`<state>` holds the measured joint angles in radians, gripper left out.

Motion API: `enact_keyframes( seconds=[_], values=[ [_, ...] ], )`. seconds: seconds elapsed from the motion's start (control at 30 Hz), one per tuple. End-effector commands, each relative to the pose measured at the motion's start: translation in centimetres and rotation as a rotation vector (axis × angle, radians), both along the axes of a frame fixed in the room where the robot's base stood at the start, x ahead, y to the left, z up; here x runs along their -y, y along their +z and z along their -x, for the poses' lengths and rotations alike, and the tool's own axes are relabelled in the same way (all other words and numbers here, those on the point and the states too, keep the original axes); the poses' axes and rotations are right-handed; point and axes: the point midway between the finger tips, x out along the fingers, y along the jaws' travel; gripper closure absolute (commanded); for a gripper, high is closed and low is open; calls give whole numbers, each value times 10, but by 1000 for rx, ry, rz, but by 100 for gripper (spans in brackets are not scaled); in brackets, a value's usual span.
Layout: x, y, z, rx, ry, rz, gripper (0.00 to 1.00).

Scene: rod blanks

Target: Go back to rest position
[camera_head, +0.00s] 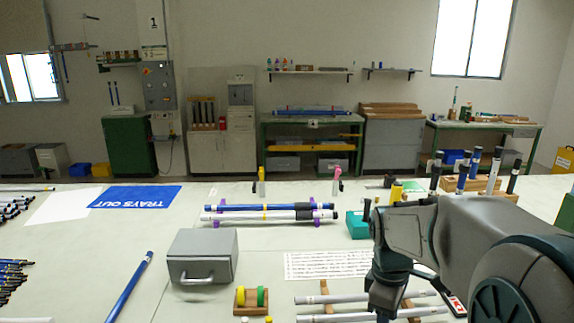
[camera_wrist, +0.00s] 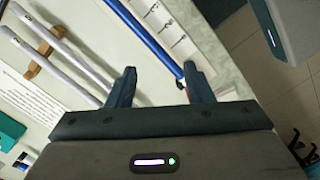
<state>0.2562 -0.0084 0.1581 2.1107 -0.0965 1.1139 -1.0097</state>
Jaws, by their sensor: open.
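My gripper (camera_wrist: 159,72) shows in the wrist view with its two fingers spread and nothing held between them. A blue rod (camera_wrist: 145,32) runs below and beyond the fingers, its dark end close to the right finger; I cannot tell the height gap. Pale grey rods (camera_head: 368,298) lie beside the wrist on wooden supports, also seen in the wrist view (camera_wrist: 60,62).
Blue and white rods (camera_head: 268,211) rest on purple holders mid-bench. Upright rods (camera_head: 464,172) and a teal box (camera_head: 357,225) are near my arm.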

Motion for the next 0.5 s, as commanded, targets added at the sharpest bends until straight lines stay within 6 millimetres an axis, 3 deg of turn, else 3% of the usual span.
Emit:
enact_keyframes(
  seconds=[0.3, 0.5],
  values=[
    [-36, 18, 69, 249, -568, -40, 53],
    [-48, 16, 99, 334, -836, -123, 53]
  ],
)
